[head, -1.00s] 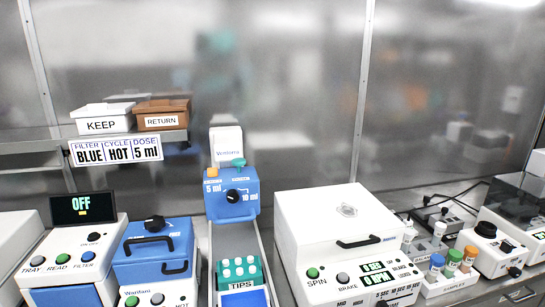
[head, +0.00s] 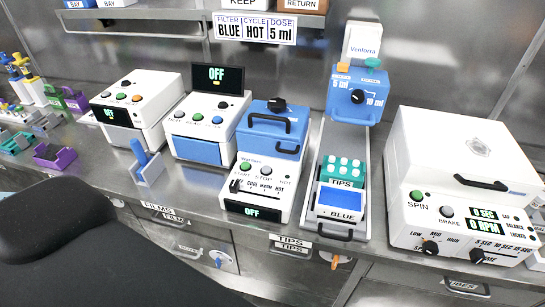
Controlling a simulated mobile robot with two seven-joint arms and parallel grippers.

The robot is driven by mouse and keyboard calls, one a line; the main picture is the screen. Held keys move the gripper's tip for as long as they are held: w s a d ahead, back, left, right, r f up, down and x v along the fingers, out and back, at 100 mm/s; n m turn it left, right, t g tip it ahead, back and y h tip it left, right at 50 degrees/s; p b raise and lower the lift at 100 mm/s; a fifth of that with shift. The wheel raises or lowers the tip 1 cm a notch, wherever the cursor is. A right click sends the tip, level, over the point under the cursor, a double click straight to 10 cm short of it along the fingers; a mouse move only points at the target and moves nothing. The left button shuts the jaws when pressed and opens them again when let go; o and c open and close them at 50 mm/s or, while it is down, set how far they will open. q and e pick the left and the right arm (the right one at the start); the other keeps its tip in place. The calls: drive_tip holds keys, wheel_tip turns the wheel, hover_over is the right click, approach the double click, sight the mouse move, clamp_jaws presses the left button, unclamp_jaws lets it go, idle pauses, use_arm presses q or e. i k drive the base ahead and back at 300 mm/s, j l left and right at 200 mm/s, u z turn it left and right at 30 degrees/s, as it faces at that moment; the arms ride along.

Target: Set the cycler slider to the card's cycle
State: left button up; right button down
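The card (head: 256,28) on the shelf edge reads FILTER BLUE, CYCLE HOT, DOSE 5 ml. The cycler (head: 262,165) is a white unit with a blue lid, near the middle of the bench. Its front has a green START button, a grey STOP button and a slider scale marked COOL, WARM, HOT. The black slider knob (head: 235,186) sits at the left end of the scale, by COOL. The cycler's display (head: 252,212) reads OFF. Neither of my grippers shows in the head view.
A reader with an OFF screen (head: 217,77) stands left of the cycler. A tips rack (head: 343,170) and blue dispenser (head: 357,95) stand right of it, then a white centrifuge (head: 465,155). A dark part of my body covers the lower left.

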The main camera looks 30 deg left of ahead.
sight(234, 186)
drive_tip(key=u, duration=1.2)
